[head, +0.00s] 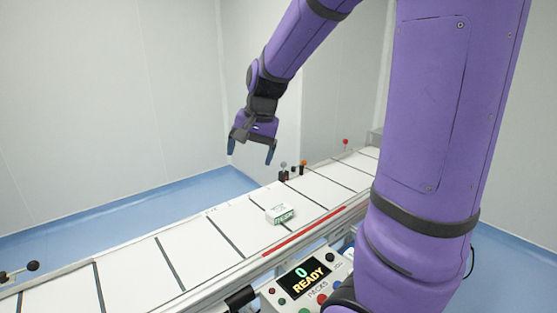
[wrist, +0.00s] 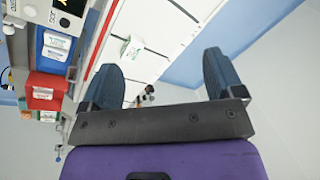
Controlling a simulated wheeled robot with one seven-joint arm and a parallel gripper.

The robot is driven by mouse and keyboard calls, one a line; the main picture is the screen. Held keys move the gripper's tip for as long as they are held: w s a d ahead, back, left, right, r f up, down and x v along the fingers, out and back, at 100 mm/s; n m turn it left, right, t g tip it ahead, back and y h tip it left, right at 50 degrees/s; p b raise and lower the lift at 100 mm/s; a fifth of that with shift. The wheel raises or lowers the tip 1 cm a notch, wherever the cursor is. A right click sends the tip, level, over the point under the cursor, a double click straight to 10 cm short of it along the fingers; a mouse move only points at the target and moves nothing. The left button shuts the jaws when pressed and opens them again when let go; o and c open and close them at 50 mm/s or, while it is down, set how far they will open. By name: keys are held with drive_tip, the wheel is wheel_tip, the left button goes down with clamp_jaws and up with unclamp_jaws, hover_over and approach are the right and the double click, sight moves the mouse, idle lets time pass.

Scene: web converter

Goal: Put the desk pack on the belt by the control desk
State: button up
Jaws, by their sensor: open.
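A small white pack with green print (head: 281,213) lies on the white slatted belt (head: 190,248), beside the control desk (head: 305,283). It also shows in the wrist view (wrist: 131,49), past my left finger. My gripper (head: 250,155) is open and empty, above and behind the belt, apart from the pack. Its two blue fingers show wide apart in the wrist view (wrist: 162,78). The desk's screen reads "0 READY". I cannot tell from its print whether this is the desk pack.
Small sensors (head: 292,170) stand at the belt's far edge. A red strip (head: 304,231) runs along its near edge.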

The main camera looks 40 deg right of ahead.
drive_tip(key=s+a+r+n+t, duration=0.1)
drive_tip(key=s+a+r+n, duration=0.1)
drive_tip(key=s, duration=0.4)
drive_tip(key=s+a+r+n+h, duration=0.1)
drive_tip(key=s+a+r+n, duration=0.1)
drive_tip(key=s+a+n, duration=0.2)
drive_tip(key=s+a+r+n+t, duration=0.1)
drive_tip(key=s+a+r+n, duration=0.2)
drive_tip(key=s, duration=0.7)
drive_tip(key=shift+t, duration=0.3)
drive_tip(key=shift+w+r, duration=0.1)
